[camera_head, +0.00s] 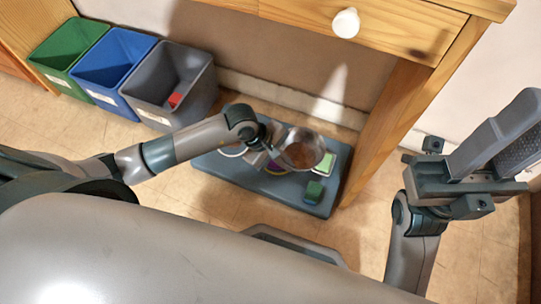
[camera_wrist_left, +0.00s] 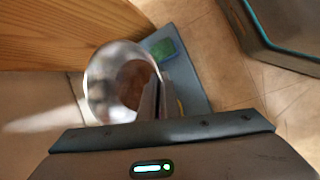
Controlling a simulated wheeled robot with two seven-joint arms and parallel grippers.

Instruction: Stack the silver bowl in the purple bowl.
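The silver bowl (camera_head: 306,150) is shiny and round, over the right half of a blue-grey mat in the head view. It fills the left-middle of the left wrist view (camera_wrist_left: 108,85). My left gripper (camera_head: 272,146) is at its left side; in the wrist view its fingers (camera_wrist_left: 158,98) are close together on the bowl's rim. The bowl appears to be above the mat, but its height is hard to judge. The purple bowl (camera_head: 274,168) shows only as a sliver beneath the silver bowl and gripper. My right gripper (camera_head: 515,135) is raised at the right, away from the bowls; its finger gap is unclear.
The mat (camera_head: 215,166) lies on the floor beside a wooden desk leg (camera_head: 385,125). A green block (camera_head: 314,190) sits at its front right, and a pale green-and-white item (camera_head: 326,163) behind it. Green, blue and grey bins (camera_head: 187,80) stand at the left. A drawer (camera_head: 385,35) overhangs.

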